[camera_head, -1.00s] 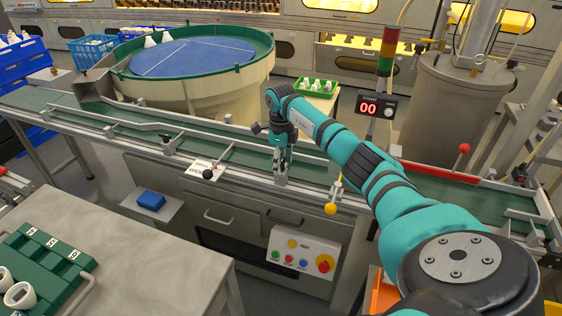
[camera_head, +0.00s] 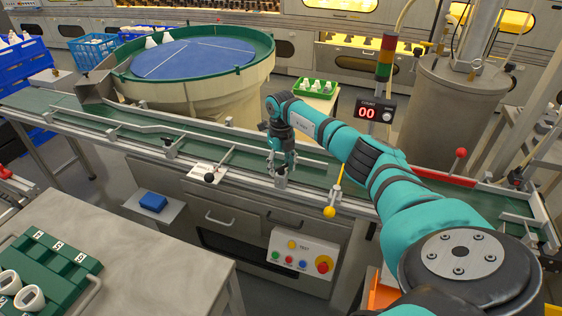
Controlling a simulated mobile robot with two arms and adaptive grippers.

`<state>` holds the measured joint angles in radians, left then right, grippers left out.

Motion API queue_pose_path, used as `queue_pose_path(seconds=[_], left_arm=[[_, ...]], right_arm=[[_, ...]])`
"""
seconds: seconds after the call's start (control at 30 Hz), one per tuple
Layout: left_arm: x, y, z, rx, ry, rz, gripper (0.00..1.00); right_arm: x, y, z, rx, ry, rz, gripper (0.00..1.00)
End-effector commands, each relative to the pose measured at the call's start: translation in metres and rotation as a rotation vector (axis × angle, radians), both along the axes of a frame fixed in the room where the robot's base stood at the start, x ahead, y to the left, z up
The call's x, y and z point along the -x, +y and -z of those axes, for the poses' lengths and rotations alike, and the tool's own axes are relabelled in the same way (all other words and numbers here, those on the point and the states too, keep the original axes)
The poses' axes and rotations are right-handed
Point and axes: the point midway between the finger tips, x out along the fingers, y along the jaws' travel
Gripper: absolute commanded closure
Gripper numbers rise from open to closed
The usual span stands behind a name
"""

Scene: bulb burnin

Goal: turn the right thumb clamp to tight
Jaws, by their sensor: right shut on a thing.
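The right thumb clamp (camera_head: 281,180) sits on the near rail of the green conveyor (camera_head: 232,158), about the middle of the view. My right gripper (camera_head: 281,168) points down over it and is shut on its dark knob, which is mostly hidden between the fingers. I cannot tell from here how tight the clamp is. Another thumb clamp (camera_head: 168,143) stands on the same rail further left, clear of the gripper. My left gripper is not in view.
A guide rail (camera_head: 150,128) runs along the belt. A lever with a yellow ball (camera_head: 329,212) stands right of the gripper; a black-ball lever (camera_head: 209,178) stands left. A button panel (camera_head: 300,262) is below. A round bowl feeder (camera_head: 195,85) stands behind.

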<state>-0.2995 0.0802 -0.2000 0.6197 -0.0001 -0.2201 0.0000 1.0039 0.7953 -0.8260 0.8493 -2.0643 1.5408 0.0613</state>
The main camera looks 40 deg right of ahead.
Motion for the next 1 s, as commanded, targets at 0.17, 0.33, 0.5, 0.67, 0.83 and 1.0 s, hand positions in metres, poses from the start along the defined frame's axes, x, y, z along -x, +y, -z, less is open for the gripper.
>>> queue_pose_path(seconds=[0.17,0.33,0.5,0.67,0.83,1.0], left_arm=[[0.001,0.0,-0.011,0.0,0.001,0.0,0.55],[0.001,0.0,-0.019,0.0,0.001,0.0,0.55],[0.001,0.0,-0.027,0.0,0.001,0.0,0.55],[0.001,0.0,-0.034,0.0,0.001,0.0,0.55],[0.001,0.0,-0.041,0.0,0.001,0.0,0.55],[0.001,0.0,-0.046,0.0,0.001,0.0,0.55]], right_arm=[[0.0,-0.001,-0.004,0.002,-0.001,0.169,0.82],[0.0,-0.001,-0.004,0.002,0.0,0.331,0.82],[0.0,-0.001,-0.004,0.002,-0.002,0.492,0.82],[0.0,-0.001,-0.004,0.002,-0.002,0.635,0.82],[0.0,-0.001,-0.003,0.002,-0.001,0.765,0.82],[-0.001,-0.001,-0.003,0.0,-0.003,0.862,0.82]])
